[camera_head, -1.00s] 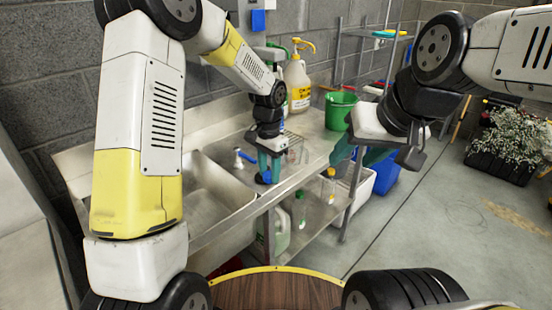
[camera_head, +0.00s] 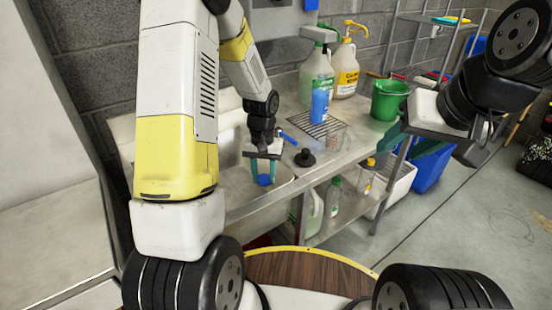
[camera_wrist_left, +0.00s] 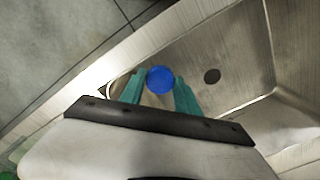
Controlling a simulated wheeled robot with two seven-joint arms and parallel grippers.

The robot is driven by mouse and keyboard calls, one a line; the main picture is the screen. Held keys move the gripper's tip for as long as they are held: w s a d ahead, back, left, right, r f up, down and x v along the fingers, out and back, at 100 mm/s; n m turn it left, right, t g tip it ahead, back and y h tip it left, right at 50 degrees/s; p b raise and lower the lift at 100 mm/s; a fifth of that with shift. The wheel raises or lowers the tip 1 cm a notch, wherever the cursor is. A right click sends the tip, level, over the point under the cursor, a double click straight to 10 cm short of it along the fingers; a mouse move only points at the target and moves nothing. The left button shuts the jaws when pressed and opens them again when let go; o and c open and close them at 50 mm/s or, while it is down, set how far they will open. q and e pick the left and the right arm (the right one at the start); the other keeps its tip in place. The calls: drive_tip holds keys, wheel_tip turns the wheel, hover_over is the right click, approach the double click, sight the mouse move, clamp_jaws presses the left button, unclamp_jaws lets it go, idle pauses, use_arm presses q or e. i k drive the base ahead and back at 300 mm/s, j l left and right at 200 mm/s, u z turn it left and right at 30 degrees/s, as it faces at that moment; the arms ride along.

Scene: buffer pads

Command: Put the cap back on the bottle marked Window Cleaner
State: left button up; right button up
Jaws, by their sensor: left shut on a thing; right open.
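My left gripper (camera_head: 264,172) is shut on a blue cap (camera_head: 264,180) and holds it over the metal sink. The cap also shows between the teal fingertips in the left wrist view (camera_wrist_left: 160,80). A blue bottle (camera_head: 320,107) stands upright on the counter at the back, in front of a large green-and-white spray bottle (camera_head: 317,72). I cannot read its label, so I cannot tell whether it is the Window Cleaner. My right gripper (camera_head: 418,150) is open and apart from the bottles, at the right, beyond the counter's front edge.
A yellow-labelled pump jug (camera_head: 347,70) and green bucket (camera_head: 389,100) stand on the counter (camera_head: 350,153). A wire rack (camera_head: 312,122), a black object (camera_head: 305,157) and a blue-handled item (camera_head: 287,135) lie nearer. Bottles stand on the lower shelf (camera_head: 335,222).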

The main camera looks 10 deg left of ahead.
sight(320, 92)
drive_tip(key=k, duration=0.65)
drive_tip(key=u, duration=2)
drive_tip(key=k+l, duration=0.1)
drive_tip(key=l, duration=1.2)
drive_tip(key=k+l, duration=0.15)
drive_tip(key=l, duration=0.5)
drive_tip(key=k+l, duration=0.1)
drive_tip(key=l, duration=0.5)
